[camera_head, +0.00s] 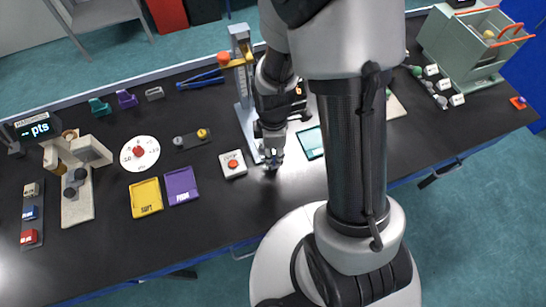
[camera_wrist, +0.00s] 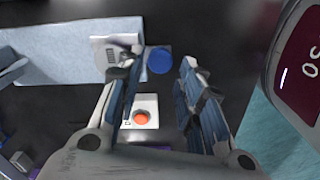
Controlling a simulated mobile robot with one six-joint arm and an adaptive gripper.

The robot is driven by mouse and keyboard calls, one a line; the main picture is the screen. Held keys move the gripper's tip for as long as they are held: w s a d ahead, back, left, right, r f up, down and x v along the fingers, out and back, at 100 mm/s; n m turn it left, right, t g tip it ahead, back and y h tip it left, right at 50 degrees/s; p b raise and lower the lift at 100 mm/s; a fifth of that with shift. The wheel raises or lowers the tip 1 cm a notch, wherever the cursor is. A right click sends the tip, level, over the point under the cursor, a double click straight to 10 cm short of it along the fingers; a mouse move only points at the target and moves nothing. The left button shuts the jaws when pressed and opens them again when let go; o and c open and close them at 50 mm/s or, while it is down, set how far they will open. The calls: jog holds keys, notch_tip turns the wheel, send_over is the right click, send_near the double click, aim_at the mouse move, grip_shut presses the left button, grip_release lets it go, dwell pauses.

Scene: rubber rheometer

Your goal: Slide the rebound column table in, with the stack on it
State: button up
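The rebound column (camera_head: 240,60) stands upright on a long grey-blue base (camera_head: 247,125) at mid-table; the wrist view shows that base as a pale blue slab (camera_wrist: 60,55). At its near end is a pale block (camera_wrist: 103,48), apparently the sliding table, with small grey parts on it; I cannot tell whether they are the stack. A round blue knob (camera_wrist: 160,60) sticks out from the block. My gripper (camera_wrist: 162,68) is open, its fingertips on either side of the knob, with no clear contact. In the head view my gripper (camera_head: 271,160) hides the base's near end.
A white box with a red button (camera_wrist: 141,119) sits just beside my gripper. A screen device (camera_wrist: 300,60) stands close on the other side. Yellow (camera_head: 146,198) and purple (camera_head: 181,186) trays lie further left. The black table (camera_head: 230,215) is clear in front.

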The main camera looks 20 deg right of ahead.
jog(key=shift+f+b, duration=0.35)
jog(key=shift+f, duration=1.35)
jog(key=shift+c, duration=0.5)
grip_shut()
